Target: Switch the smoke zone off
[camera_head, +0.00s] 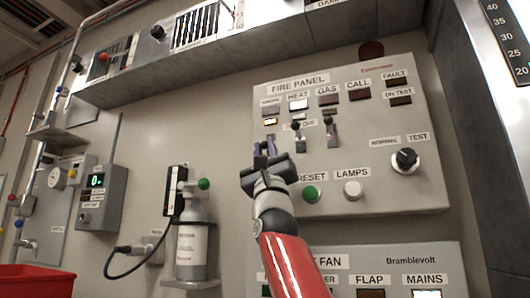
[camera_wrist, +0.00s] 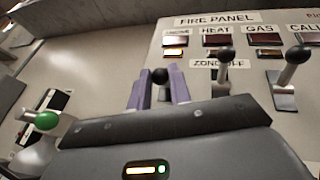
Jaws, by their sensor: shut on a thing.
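The grey fire panel (camera_head: 420,190) hangs on the wall, with a row of zone toggles below its lamps. The smoke toggle (camera_wrist: 160,76), under the leftmost SMOKE label, has a black ball knob. My gripper (camera_head: 265,150) is at this toggle, its purple fingers on either side of the knob, shut on it. The fingers hide most of its lever. In the wrist view this knob sits lower than the neighbouring knobs. A small amber light (camera_head: 270,122) glows under the smoke lamp.
The heat toggle (camera_wrist: 226,54) and gas toggle (camera_wrist: 297,55) stand close to the right, levers up. Below are a green RESET button (camera_head: 311,193), a white LAMPS button (camera_head: 353,189) and a black rotary knob (camera_head: 405,158). A grey cylinder (camera_head: 192,245) stands left.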

